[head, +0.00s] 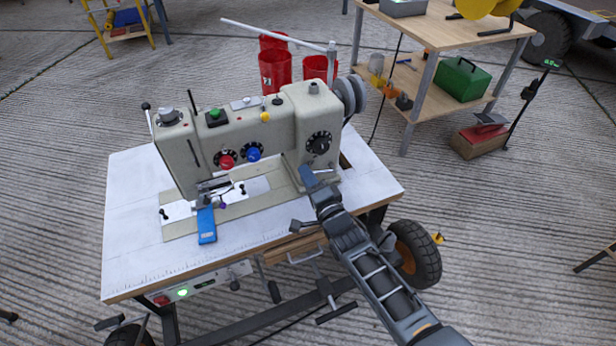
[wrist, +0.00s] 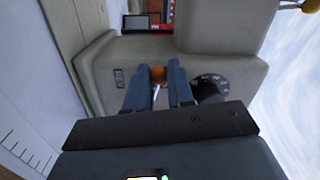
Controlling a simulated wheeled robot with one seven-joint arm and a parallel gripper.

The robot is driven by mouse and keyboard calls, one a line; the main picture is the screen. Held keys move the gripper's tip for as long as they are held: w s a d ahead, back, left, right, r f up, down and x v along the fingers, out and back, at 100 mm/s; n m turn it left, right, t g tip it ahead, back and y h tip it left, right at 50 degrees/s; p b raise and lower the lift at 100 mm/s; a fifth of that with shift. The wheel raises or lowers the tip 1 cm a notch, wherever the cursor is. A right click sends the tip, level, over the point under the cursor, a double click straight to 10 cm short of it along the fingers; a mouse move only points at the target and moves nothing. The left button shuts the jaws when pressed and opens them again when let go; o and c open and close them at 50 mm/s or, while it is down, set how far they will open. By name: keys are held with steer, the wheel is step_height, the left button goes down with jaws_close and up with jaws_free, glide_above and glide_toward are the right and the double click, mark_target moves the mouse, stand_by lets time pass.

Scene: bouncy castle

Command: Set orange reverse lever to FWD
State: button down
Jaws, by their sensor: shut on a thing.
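The orange reverse lever (wrist: 158,74) shows in the wrist view as a small orange piece between the two blue fingers of my gripper (wrist: 158,67). The fingers are shut on it. A small dark label (wrist: 118,77) is on the machine face left of the lever; its words are too small to read. In the head view my gripper (head: 306,174) reaches the right column of the beige sewing machine (head: 240,130), below its black dial (head: 319,142). The lever is hidden there behind the gripper, so I cannot tell its setting.
The machine stands on a white-topped table (head: 125,215). A red knob (head: 226,162) and a blue knob (head: 253,153) are on its front. A blue object (head: 206,228) lies at the front left. A wooden shelf table (head: 440,28) stands behind on the right.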

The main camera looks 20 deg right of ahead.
steer(key=shift+d+r, duration=0.1)
steer(key=shift+r, duration=0.05)
steer(key=c, duration=1)
jaws_free()
steer(key=s+p, duration=0.1)
steer(key=s, duration=0.3)
steer(key=s+p, duration=0.1)
steer(key=s, duration=0.2)
steer(key=shift+s+d, duration=0.2)
steer(key=shift+s, duration=0.2)
